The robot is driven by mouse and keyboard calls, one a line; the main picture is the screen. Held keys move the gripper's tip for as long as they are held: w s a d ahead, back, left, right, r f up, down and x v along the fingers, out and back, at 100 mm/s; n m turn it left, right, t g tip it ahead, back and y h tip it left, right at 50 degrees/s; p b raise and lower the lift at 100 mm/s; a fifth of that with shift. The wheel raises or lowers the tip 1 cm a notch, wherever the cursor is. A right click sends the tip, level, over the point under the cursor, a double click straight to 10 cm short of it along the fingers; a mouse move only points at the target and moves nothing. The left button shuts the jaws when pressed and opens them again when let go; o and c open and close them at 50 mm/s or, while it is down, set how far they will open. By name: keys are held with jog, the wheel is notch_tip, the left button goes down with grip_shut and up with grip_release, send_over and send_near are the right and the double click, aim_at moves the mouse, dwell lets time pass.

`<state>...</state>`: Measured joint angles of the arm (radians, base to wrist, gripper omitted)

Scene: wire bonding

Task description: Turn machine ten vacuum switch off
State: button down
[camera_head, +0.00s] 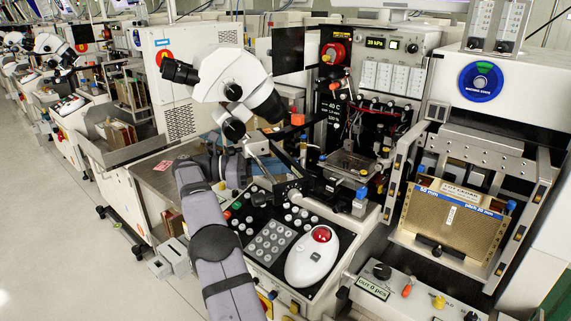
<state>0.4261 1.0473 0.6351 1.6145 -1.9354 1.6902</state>
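A wire bonding machine fills the middle of the view, with a white microscope head (228,80) at its upper left. A small display reading what looks like 20 kPa (381,43) sits on its upper box, with a black knob (412,48) to the right. White switch plates (390,76) sit below the display. I cannot tell which control is the vacuum switch or its position.
A brown magazine (452,220) stands at right. The microscope overhangs the left side. Floor is clear at left.

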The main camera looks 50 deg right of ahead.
jog(key=c, duration=1.8)
grip_release()
jog(key=shift+o, duration=0.2)
jog(key=shift+s+a+f+n+t+h+b, duration=0.15)
jog(key=shift+n+t+h+b, duration=0.5)
jog(key=shift+b, duration=1.3)
